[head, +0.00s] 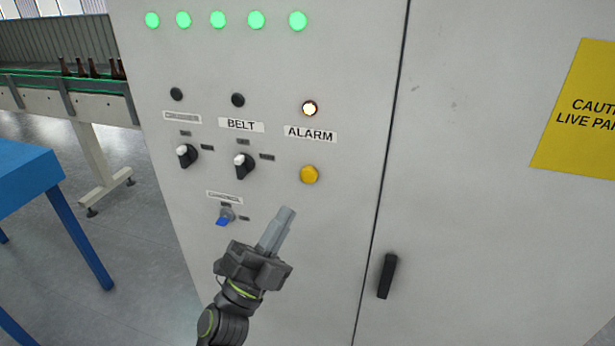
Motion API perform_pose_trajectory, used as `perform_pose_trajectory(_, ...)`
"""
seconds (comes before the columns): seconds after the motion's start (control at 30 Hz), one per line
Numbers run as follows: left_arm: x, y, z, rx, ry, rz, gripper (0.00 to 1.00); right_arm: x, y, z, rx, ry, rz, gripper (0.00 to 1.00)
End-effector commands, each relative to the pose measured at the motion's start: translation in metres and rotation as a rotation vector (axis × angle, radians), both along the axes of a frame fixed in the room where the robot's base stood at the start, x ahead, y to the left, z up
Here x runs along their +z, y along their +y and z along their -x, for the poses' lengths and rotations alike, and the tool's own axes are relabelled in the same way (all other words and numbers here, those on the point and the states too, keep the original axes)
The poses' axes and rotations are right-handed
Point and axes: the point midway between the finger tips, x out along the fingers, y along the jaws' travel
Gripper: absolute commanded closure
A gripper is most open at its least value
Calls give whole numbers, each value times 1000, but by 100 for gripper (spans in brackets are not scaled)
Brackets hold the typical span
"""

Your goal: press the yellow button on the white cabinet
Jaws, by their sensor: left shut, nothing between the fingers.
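The white cabinet (340,230) fills most of the head view. The yellow button (309,174) is round and sits on its front, below the ALARM label (311,134). A small round lamp (309,108) above that label glows warm white. My left gripper (287,213) is shut and empty, its fingertips pointing up and slightly right. In the picture the tips are below and a little left of the yellow button, apart from it. How far the tips are from the cabinet face is hard to tell. My right gripper is not in view.
Two black rotary knobs, one under the BELT label (241,125), sit left of the button. A blue key switch (225,217) is lower left. A black door handle (387,275) is at right. A blue table (25,180) and a conveyor with bottles (70,95) stand at left.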

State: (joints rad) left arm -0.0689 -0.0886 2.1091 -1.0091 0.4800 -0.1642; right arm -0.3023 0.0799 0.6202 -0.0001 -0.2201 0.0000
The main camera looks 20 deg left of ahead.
Motion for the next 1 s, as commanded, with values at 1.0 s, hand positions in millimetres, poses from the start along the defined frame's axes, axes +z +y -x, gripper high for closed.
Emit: perform_pose_trajectory(1.0, 0, -3, -84, 0, 0, 0, 100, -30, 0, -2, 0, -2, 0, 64)
